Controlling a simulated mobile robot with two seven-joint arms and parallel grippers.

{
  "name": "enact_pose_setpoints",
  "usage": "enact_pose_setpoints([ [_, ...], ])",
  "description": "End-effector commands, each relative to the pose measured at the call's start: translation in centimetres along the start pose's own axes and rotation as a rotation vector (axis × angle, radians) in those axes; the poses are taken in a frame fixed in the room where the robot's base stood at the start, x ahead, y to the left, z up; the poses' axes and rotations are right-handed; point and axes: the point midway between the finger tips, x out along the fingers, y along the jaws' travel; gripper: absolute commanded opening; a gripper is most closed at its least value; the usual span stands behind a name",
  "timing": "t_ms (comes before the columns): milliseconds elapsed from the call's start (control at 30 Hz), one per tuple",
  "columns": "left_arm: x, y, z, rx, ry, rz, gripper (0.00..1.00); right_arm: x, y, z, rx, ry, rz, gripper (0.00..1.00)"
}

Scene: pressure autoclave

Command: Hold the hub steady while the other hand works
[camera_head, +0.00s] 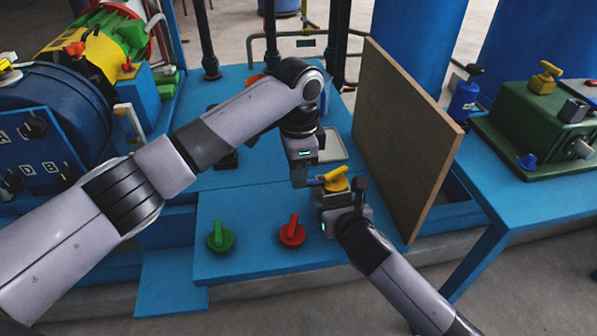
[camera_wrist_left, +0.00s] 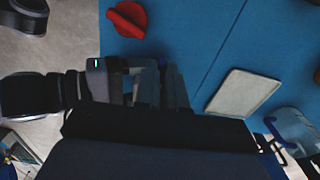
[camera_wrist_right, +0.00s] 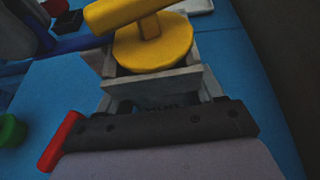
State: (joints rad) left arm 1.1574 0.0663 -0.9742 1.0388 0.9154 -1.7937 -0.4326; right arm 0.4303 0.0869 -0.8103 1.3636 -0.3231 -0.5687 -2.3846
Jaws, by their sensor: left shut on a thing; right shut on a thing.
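The yellow hub (camera_head: 336,183) is a round disc with a bar handle on top. It shows large in the right wrist view (camera_wrist_right: 155,48). My right gripper (camera_head: 338,192) is shut on it from the front, with grey jaws (camera_wrist_right: 150,85) close around the disc's lower part. My left gripper (camera_head: 303,182) comes down from above, just left of the hub. It is shut on a blue bar (camera_wrist_right: 72,44) that reaches toward the yellow hub. Whether the bar touches the hub is unclear. In the left wrist view my left fingertips are largely hidden by dark parts.
A green knob (camera_head: 221,237) and a red knob (camera_head: 292,231) stand on the blue bench (camera_head: 255,262) in front. A brown upright board (camera_head: 405,130) closes off the right side. A pale tray (camera_wrist_left: 243,93) lies behind. The blue drum (camera_head: 60,110) stands at the left.

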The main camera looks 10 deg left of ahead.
Motion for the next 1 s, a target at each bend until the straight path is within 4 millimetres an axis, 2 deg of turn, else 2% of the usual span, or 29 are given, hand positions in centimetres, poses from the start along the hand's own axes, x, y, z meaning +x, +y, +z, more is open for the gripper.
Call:
enact_pose_setpoints([
  [367, -0.1, -0.1, 0.1, 0.002, -0.001, -0.003, 0.00, 0.0, -0.2, -0.1, 0.000, 0.003, -0.005, 0.19],
  [400, -0.1, -0.1, 0.1, 0.002, -0.001, -0.003, 0.19, 0.0, -0.2, -0.1, 0.000, 0.003, -0.005, 0.19],
  [467, -0.1, -0.1, 0.1, 0.002, -0.001, -0.003, 0.36, 0.0, -0.2, -0.1, 0.000, 0.003, -0.005, 0.19],
  [800, -0.3, -0.1, 0.0, 0.003, 0.001, -0.002, 0.36, 0.0, -0.1, -0.1, -0.001, 0.003, -0.003, 0.19],
  [867, -0.9, -0.1, 0.0, 0.003, 0.002, -0.003, 0.36, 0.0, -0.1, -0.1, -0.001, 0.002, -0.003, 0.19],
  [1000, -3.2, -0.1, -0.1, 0.004, 0.003, -0.004, 0.36, 0.0, -0.1, -0.1, -0.001, 0.002, -0.002, 0.19],
])
